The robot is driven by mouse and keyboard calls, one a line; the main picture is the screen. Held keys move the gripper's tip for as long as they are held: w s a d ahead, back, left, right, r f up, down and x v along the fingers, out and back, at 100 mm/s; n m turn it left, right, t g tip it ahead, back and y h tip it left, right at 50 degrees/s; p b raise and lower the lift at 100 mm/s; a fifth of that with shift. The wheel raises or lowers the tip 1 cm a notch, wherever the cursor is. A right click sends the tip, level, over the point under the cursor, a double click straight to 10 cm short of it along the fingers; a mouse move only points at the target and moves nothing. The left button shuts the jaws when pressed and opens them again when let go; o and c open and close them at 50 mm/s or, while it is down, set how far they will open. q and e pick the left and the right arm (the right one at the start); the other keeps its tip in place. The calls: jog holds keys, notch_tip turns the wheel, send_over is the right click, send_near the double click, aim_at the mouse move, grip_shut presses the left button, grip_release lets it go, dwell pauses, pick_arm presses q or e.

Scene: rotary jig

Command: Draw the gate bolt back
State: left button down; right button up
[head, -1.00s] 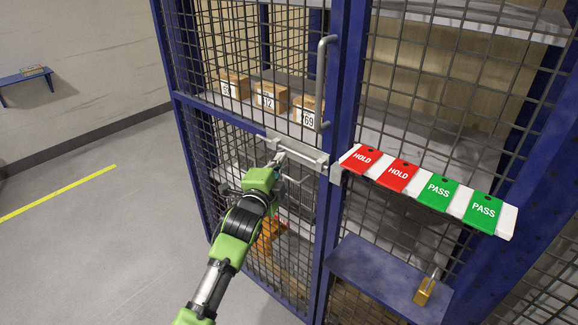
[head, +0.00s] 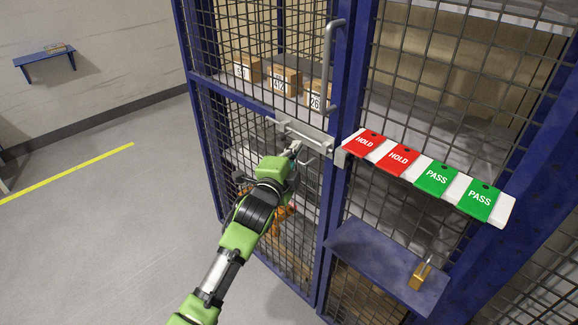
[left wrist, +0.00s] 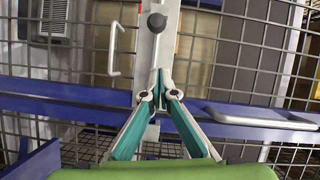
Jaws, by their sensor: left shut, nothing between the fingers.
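The gate bolt's light grey mount (head: 303,133) is fixed across the blue mesh gate below the upper handle. In the left wrist view the pale bolt plate (left wrist: 169,50) runs up the picture, with a dark round knob (left wrist: 156,22) on it. My left gripper (head: 295,149) is just in front of the mount's lower edge. In the left wrist view its shut, empty fingertips (left wrist: 159,96) are below the knob and apart from it in the picture. I cannot tell how far the bolt is thrown. My right gripper is not in view.
A long grey handle (head: 328,75) stands out above the bolt. A rail with red HOLD and green PASS tags (head: 437,178) juts out to the right. A blue shelf (head: 375,258) with a brass padlock (head: 420,273) sits below. The floor at left is clear.

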pick_arm(q)
jog(key=b+v, duration=0.1)
jog(key=v, duration=0.6)
jog(key=shift+s, duration=0.3)
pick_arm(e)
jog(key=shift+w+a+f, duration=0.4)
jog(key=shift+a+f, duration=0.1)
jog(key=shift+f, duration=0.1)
pick_arm(q)
jog(key=shift+a, duration=0.1)
